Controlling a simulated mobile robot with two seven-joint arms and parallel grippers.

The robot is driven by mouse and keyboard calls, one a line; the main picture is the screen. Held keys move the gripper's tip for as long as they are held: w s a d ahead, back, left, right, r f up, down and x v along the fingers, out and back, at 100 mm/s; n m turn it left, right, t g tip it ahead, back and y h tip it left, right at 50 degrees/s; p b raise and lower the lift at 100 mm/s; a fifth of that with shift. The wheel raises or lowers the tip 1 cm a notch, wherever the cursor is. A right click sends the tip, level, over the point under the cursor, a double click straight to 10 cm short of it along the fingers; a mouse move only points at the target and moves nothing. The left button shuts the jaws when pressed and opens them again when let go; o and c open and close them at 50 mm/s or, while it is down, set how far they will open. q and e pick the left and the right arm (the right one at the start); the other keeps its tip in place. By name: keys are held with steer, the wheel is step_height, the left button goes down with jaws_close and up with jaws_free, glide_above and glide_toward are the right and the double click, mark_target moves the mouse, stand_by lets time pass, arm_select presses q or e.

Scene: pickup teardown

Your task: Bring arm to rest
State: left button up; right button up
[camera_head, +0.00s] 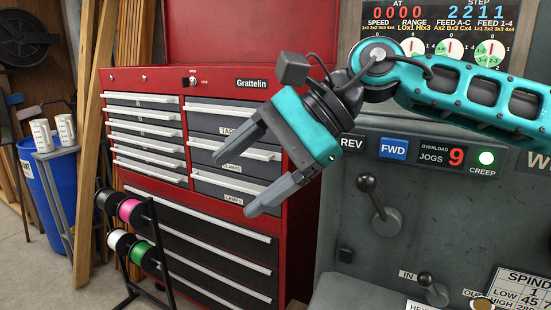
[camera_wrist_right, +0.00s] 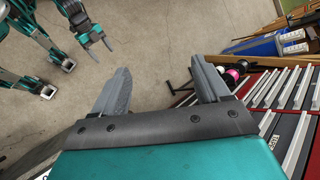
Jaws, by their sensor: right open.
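My right arm reaches in from the right in the head view, its teal links in front of a grey machine. My right gripper (camera_head: 234,182) is open and empty, its two grey fingers spread apart in front of the red tool chest and pointing down to the left. The head view does not show my left arm.
The red tool chest (camera_head: 226,212) stands behind the gripper. The machine's grey panel (camera_head: 350,225), with levers and a display, lies below the arm. A spool rack (camera_head: 152,240) stands before the chest. A blue bin (camera_head: 47,185) and planks (camera_head: 90,150) are at left.

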steer(key=s+a+r+m+g+y, duration=0.1)
steer(key=s+a+m+g+y, duration=0.1)
steer(key=s+a+m+y, duration=0.4)
steer(key=w+d+m+t+y, duration=0.2)
steer(key=w+m+t, duration=0.2)
steer(key=m+t, duration=0.65)
steer(key=w+d+m+t+y, duration=0.15)
steer(key=w+m+t, duration=0.4)
steer(key=m, duration=0.85)
steer(key=d+f+m+t+h, duration=0.3)
steer(key=d+f+m+h, duration=1.25)
steer(key=m, duration=0.55)
steer(key=s+d+f+m+g+h, duration=0.1)
steer(key=s+d+f+m+g, duration=0.3)
steer(key=s+f, duration=0.4)
steer(key=s+d+f+m+g+h, duration=0.2)
steer(key=s+d+f+m+g, duration=0.15)
steer(key=s+f, duration=0.4)
steer(key=s+d+f+m+g+h, duration=0.1)
steer(key=s+d+f+m+g, duration=0.2)
steer(key=s+f+g, duration=0.35)
steer(key=w+a+f+t+y, duration=0.1)
steer(key=w+a+f+t, duration=0.1)
steer(key=w+f+t, duration=0.4)
step_height(320, 180, down, 5)
steer(key=t, duration=0.2)
steer(key=shift+a+t+y, duration=0.3)
steer(key=shift+a+y, duration=0.05)
steer(key=shift+y, duration=0.05)
steer(key=shift+c, duration=0.3)
